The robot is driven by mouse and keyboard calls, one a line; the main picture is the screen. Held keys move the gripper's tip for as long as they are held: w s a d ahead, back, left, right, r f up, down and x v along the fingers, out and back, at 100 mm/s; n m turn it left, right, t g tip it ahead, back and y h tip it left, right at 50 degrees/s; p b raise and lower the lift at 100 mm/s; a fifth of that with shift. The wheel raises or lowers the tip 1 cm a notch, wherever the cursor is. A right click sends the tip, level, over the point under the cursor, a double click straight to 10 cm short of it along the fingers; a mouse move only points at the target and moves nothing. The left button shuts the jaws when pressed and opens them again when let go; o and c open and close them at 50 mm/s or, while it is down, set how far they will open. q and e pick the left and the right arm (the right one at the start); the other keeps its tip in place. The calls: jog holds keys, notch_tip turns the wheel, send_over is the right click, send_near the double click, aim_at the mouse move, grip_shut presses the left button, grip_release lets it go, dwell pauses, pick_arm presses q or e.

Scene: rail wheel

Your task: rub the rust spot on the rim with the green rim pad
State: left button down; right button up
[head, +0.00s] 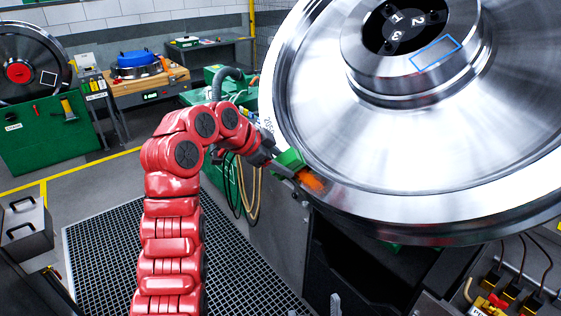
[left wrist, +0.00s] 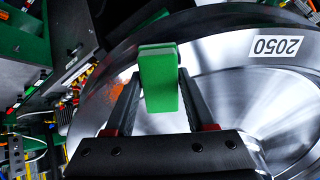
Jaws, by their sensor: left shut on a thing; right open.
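My left gripper (head: 277,157) is shut on the green rim pad (head: 290,160) at the wheel's left edge. The wheel (head: 400,145) is large, shiny and tilted. The orange-brown rust spot (head: 310,180) is on its lower left rim, just right of and below the pad. I cannot tell if the pad touches the rim. In the left wrist view the pad (left wrist: 160,80) sticks out between the fingers, over the rim, with a faint orange patch (left wrist: 117,70) to its left. What seem to be my right gripper's fingertips (head: 314,309) show apart at the head view's bottom edge.
A label reading 2050 (left wrist: 276,47) is on the wheel. Hoses (head: 250,190) hang below the left arm's wrist. A dark opening and machine body lie under the wheel. Cables and a red valve (head: 495,302) are at lower right. A floor grating (head: 110,245) lies left.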

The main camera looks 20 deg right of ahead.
aim_at(314, 184)
pick_arm(q)
jog(key=shift+w+d+f, duration=0.1)
jog(key=shift+d+f, duration=0.35)
jog(key=shift+b, duration=0.3)
jog(key=shift+s+d+f+b, duration=0.1)
jog(key=shift+s+d+b, duration=0.1)
jog(key=shift+s+b, duration=0.45)
jog(key=shift+s+d+f+b, duration=0.1)
jog(key=shift+s+d+b, duration=0.05)
jog(key=shift+s+b, duration=0.45)
jog(key=shift+s+d+r+b, duration=0.2)
jog(key=shift+s+r+b, duration=0.1)
jog(key=shift+s, duration=0.25)
jog(key=shift+s+d+f+b, duration=0.1)
jog(key=shift+s+d+b, duration=0.1)
jog(key=shift+s+b, duration=0.2)
jog(key=shift+s+d+f, duration=0.1)
jog(key=shift+s+d, duration=0.05)
jog(key=shift+s, duration=0.3)
jog(key=p, duration=0.3)
jog(key=shift+s+d+r, duration=0.2)
jog(key=shift+s+r, duration=0.15)
jog(key=shift+s+d+f+p, duration=0.1)
jog(key=shift+s+p, duration=0.3)
jog(key=shift+p, duration=0.8)
jog(key=shift+s+d+f, duration=0.1)
jog(key=shift+s, duration=0.1)
